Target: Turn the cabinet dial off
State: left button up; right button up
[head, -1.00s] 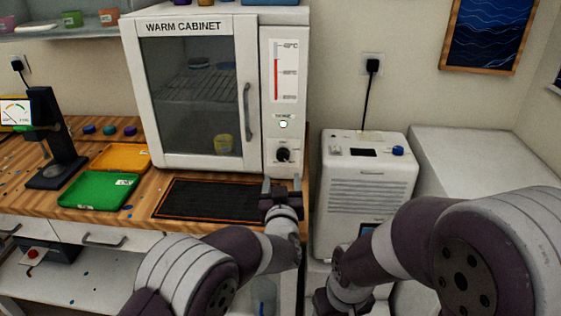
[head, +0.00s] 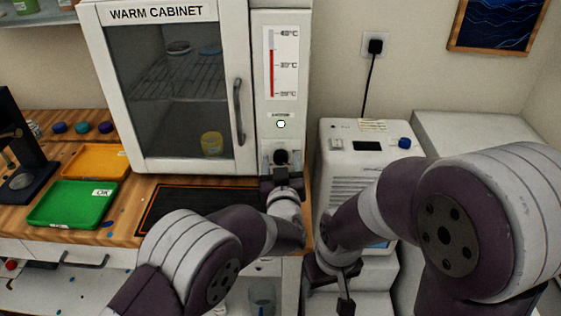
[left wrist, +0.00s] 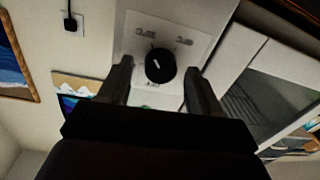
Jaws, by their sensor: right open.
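The warm cabinet (head: 273,20) stands at the back of the bench. Its black dial (head: 281,157) is low on the right-hand panel, partly covered by my left gripper (head: 281,170) in the head view. In the left wrist view the round dial (left wrist: 160,65) has a white pointer mark and sits on a pale plate with small labels too blurred to read. My left gripper (left wrist: 158,72) is open, one finger on each side of the dial; I cannot tell whether they touch it. My right gripper (head: 344,290) is low at the right, away from the cabinet, open and empty.
A black mat (head: 170,205) lies before the cabinet door. A green tray (head: 72,203) and an orange tray (head: 97,160) are at left. A white machine with a blue knob (head: 404,143) stands to the right. The cabinet door, with its handle (head: 238,112), is shut.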

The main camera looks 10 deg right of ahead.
pick_arm(q)
jog(key=c, duration=1)
jog(key=shift+c, duration=0.2)
jog(key=n+b, duration=0.1)
jog(key=b, duration=0.1)
jog(key=n+b, duration=0.1)
jog(key=n, duration=0.1)
jog(key=shift+f+n+b, duration=0.25)
jog(key=shift+n+b, duration=0.05)
jog(key=shift+b, duration=0.05)
jog(key=n+b, duration=0.8)
jog(key=b, duration=0.1)
jog(key=shift+a+n+g, duration=0.15)
jog(key=shift+n+g, duration=0.25)
jog(key=n+h+b, duration=0.1)
jog(key=n+b, duration=0.7)
jog(key=b, duration=0.1)
jog(key=shift+w+f, duration=0.1)
jog(key=n+b, duration=0.3)
jog(key=shift+n+h, duration=0.3)
jog(key=shift+n+b, duration=0.95)
jog(key=shift+n, duration=0.35)
